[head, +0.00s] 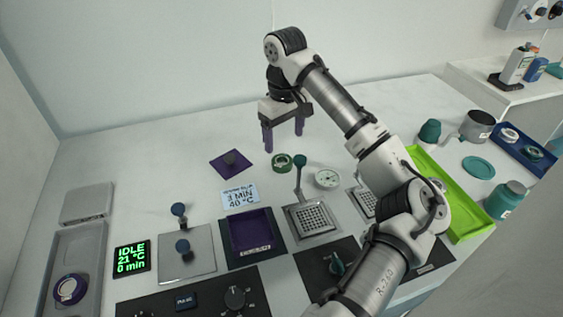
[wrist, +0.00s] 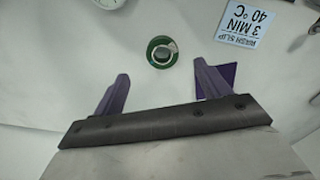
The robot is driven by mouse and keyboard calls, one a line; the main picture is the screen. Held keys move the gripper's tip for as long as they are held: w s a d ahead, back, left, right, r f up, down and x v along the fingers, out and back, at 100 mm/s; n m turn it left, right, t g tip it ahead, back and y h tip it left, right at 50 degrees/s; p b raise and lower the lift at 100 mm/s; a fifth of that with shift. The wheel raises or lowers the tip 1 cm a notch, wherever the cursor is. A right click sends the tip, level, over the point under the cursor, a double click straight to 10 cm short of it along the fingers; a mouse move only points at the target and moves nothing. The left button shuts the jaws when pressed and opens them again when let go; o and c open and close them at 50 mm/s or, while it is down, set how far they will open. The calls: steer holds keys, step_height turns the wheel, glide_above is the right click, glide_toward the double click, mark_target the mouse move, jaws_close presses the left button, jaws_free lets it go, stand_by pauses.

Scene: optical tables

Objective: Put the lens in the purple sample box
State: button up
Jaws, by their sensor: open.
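A small round piece with a green rim and a grey, glassy-looking centre, possibly the lens (head: 282,161), lies on the table; it also shows in the wrist view (wrist: 162,52). The purple sample box (head: 251,232) is open, with a label on its front edge, and looks empty. A flat purple square lid (head: 231,162) with a dark knob lies behind it. My gripper (head: 284,141) is open and empty, above the table near the green-rimmed piece. In the wrist view, the piece lies just beyond the gap between the purple fingers (wrist: 161,72).
A card (head: 240,195) reads 3 MIN 40 °C. A grey perforated block (head: 311,222) and a round dial (head: 327,179) stand near the box. A ringed purple piece (head: 70,289) sits in the grey left tray. A green tray (head: 465,205) is at right.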

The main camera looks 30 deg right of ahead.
mark_target(282, 160)
steer(key=shift+w+a+f+p, duration=0.1)
steer(key=shift+f+p, duration=0.2)
steer(key=shift+f, duration=1.55)
steer(key=shift+w+a+f+p, duration=0.1)
steer(key=shift+f+p, duration=0.15)
steer(key=shift+f, duration=1.6)
steer(key=c, duration=1.2)
steer(key=shift+r, duration=0.1)
step_height(282, 160, up, 20)
